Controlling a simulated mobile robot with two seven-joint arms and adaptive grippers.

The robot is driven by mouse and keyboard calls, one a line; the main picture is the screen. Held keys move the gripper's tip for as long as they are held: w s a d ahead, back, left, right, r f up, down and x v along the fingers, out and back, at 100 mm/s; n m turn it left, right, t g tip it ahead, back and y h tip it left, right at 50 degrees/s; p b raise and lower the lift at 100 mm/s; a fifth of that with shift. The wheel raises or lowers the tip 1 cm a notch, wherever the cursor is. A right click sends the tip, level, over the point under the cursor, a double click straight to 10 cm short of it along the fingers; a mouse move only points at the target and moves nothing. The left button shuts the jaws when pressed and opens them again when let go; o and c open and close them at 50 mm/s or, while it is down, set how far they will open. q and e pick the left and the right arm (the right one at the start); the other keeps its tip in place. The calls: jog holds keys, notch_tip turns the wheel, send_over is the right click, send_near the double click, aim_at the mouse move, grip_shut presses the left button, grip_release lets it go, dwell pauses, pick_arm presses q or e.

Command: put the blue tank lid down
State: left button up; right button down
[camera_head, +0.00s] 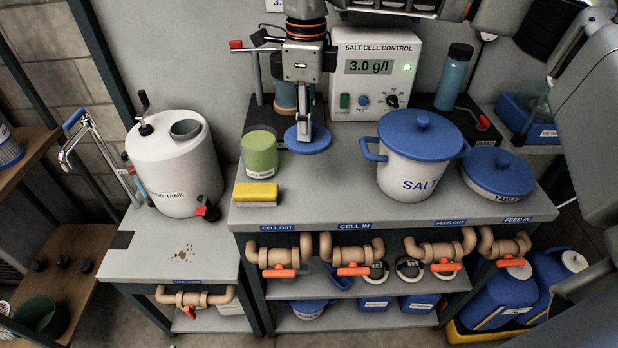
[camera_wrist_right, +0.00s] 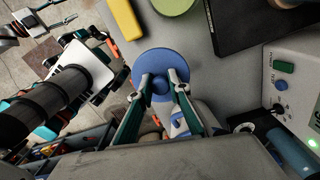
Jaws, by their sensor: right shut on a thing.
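The blue tank lid (camera_head: 307,141) is a round disc with a small knob, roughly level in front of the control box. My right gripper (camera_head: 303,118) comes down from above and is shut on its knob. In the wrist view the lid (camera_wrist_right: 160,80) lies between and beyond the right fingertips (camera_wrist_right: 162,88). I cannot tell whether its underside touches the bench. The white dosing tank (camera_head: 172,170) stands at the left with a grey round neck on top.
The grey bench (camera_head: 330,195) has clear room in front of the lid. A green jar (camera_head: 259,153) and yellow sponge (camera_head: 256,193) are left of it. The salt pot (camera_head: 407,165), table-salt tub (camera_head: 497,177) and control box (camera_head: 376,80) stand right. Valves (camera_head: 279,262) line the front.

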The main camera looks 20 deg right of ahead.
send_over(307, 188)
notch_tip(307, 188, down, 10)
jog(key=shift+r, duration=0.15)
notch_tip(307, 188, down, 4)
jog(key=shift+f, duration=0.15)
jog(key=shift+f, duration=0.15)
jog(key=shift+f, duration=0.1)
jog(key=c, duration=1.9)
grip_release()
notch_tip(307, 188, up, 12)
jog(key=shift+r, duration=0.2)
